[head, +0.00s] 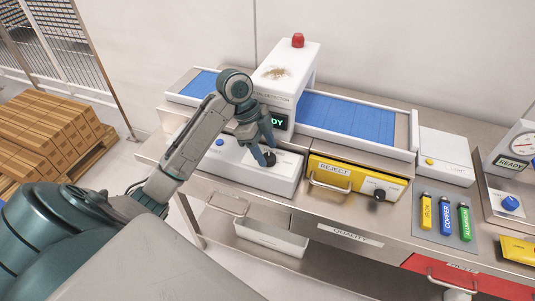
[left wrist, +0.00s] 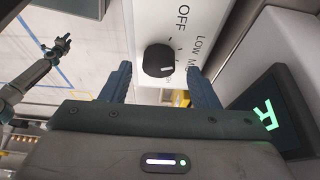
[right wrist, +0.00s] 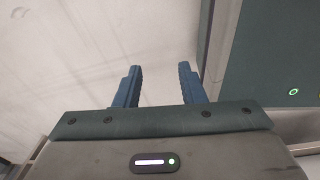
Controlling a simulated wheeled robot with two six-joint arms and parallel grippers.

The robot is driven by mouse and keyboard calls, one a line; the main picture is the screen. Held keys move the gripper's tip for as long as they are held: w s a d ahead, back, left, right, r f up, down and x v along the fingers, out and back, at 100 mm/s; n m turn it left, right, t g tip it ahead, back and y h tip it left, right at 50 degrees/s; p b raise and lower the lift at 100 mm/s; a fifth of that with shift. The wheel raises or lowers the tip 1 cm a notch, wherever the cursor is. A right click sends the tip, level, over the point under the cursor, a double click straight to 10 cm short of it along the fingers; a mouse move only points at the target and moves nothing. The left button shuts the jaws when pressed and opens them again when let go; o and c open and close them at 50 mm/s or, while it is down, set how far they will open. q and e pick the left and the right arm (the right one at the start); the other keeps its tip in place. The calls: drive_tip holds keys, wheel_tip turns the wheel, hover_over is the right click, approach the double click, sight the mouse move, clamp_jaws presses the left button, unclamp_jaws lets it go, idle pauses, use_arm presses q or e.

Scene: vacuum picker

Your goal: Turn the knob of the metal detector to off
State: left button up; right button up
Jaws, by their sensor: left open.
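The metal detector is a white arch (head: 285,80) over a blue conveyor, with a green READY screen, partly hidden by my arm. Its white control box (head: 230,163) carries a blue button and a black knob (head: 269,159). In the left wrist view the knob (left wrist: 158,61) has a white mark turned toward the lower right, away from the OFF label (left wrist: 183,18). LOW and a cut-off label starting with M are beside it. My left gripper (head: 263,156) is open, its fingertips around the knob with gaps showing. My right gripper (right wrist: 158,85) is open and empty before a pale surface.
A yellow REJECT box (head: 350,177) with its own black knob stands right of the control box. Yellow, blue and green sticks (head: 445,216) lie on a grey mat. A red beacon (head: 298,40) tops the arch. Cardboard boxes (head: 50,135) are stacked at left.

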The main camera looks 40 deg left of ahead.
use_arm(q)
drive_tip(key=shift+d+f, duration=0.3)
drive_tip(key=shift+f, duration=0.35)
drive_tip(key=shift+c, duration=0.6)
drive_tip(key=c, duration=0.8)
drive_tip(key=shift+r+n+p, duration=0.15)
drive_tip(key=shift+n+p, duration=0.35)
drive_tip(key=shift+p, duration=0.45)
drive_tip(key=shift+c, duration=0.2)
drive_tip(key=n+t+p, duration=0.1)
drive_tip(key=n+p, duration=0.1)
drive_tip(key=p, duration=0.1)
drive_tip(key=n+t+y+p, duration=0.1)
drive_tip(key=n+p, duration=0.2)
drive_tip(key=shift+s+d+r, duration=0.1)
drive_tip(key=shift+s+d, duration=0.05)
drive_tip(key=n+p, duration=0.2)
drive_tip(key=shift+t+y+p, duration=0.3)
drive_tip(key=shift+t+y, duration=0.1)
drive_tip(key=shift+n, duration=0.5)
use_arm(e)
wheel_tip(320, 180, up, 11)
drive_tip(key=w, duration=0.1)
drive_tip(key=shift+w+r, duration=0.15)
use_arm(q)
drive_tip(key=shift+f, duration=0.2)
use_arm(e)
drive_tip(key=shift+a, duration=0.1)
